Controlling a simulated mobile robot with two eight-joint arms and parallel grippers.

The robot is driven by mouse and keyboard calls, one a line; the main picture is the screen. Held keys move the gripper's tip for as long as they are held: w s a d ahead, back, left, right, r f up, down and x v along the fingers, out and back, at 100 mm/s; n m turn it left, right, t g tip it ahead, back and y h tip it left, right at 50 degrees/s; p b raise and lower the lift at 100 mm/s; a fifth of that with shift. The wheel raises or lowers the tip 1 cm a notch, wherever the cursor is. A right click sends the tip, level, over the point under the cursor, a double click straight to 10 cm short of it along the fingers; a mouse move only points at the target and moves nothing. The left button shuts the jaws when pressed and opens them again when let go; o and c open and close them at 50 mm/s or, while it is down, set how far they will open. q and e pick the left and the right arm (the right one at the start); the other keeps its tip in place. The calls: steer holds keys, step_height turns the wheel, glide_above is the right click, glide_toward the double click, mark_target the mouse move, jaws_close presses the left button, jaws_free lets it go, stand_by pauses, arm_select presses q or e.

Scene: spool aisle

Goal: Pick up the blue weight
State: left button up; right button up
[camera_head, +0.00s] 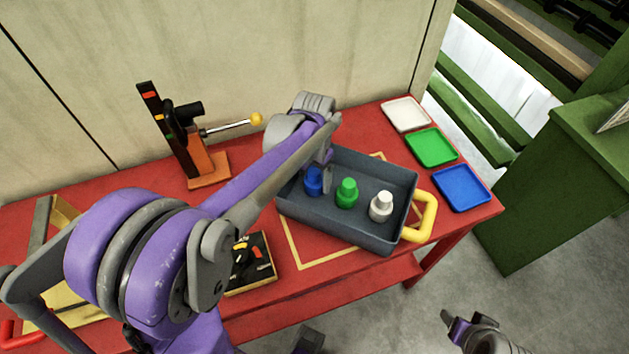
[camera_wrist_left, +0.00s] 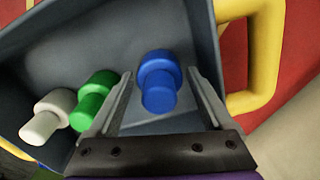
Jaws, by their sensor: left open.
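The blue weight (camera_head: 313,182) stands upright in a grey bin (camera_head: 398,205) on the red table, at the left end of a row with a green weight (camera_head: 346,194) and a white weight (camera_head: 381,207). My left gripper (camera_head: 325,165) reaches down into the bin at the blue weight, and its arm hides part of the bin's left side. In the left wrist view the open fingers (camera_wrist_left: 160,76) lie on either side of the blue weight (camera_wrist_left: 158,92), with gaps visible on both sides. My right gripper (camera_head: 455,323) is at the lower right, away from the table.
White (camera_head: 405,114), green (camera_head: 432,147) and blue (camera_head: 461,188) trays lie at the table's right end. The bin has a yellow handle (camera_head: 431,216). An orange-based press-like device (camera_head: 208,170) stands at the back, and a small box of dark parts (camera_head: 262,272) lies in front.

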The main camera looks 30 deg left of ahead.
arm_select(q)
steer(key=shift+f, duration=0.3)
jaws_close()
steer(key=shift+r, duration=0.1)
